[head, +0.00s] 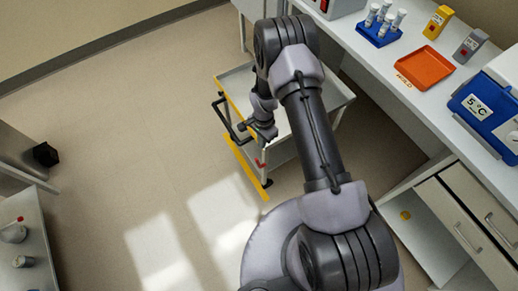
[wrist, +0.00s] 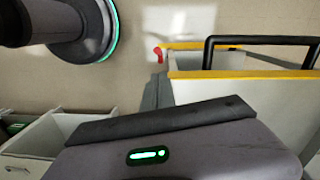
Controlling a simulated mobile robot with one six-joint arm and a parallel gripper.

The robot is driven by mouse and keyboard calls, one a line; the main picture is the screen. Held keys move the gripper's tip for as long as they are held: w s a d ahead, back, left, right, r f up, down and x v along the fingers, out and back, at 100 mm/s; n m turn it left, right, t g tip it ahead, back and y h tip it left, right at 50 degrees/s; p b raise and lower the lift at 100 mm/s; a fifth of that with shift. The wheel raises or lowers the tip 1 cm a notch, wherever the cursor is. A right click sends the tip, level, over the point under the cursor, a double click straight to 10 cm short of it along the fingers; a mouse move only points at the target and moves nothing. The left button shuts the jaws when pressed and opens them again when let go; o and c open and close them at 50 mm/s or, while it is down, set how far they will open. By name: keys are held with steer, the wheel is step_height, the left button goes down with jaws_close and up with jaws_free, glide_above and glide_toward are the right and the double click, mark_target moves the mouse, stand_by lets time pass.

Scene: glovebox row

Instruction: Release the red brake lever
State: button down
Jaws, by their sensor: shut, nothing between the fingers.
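The red brake lever (head: 260,163) is a small red piece low on the handle end of a grey cart (head: 340,92). In the wrist view the red lever (wrist: 158,54) shows at the left end of the cart's yellow edge, beyond the grey fingers. The cart has a black push handle (head: 222,118), also seen in the wrist view (wrist: 208,52). My gripper (head: 269,136) is shut and empty, above and close to the lever in the head view. Its fingers (wrist: 158,90) show in the wrist view, apart from the lever in the picture. The lever's pivot is too small to make out.
A counter on the right carries a blue vial rack (head: 379,32), an orange tray (head: 425,68) and a blue 5 °C box (head: 480,108). Drawers (head: 465,215) stand below it. A black box (head: 45,154) is at the left. The floor left of the cart is clear.

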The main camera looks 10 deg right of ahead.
step_height(320, 180, down, 10)
steer(key=b, duration=0.3)
steer(key=shift+s+a, duration=0.2)
steer(key=shift+s, duration=0.05)
steer(key=shift+a, duration=0.1)
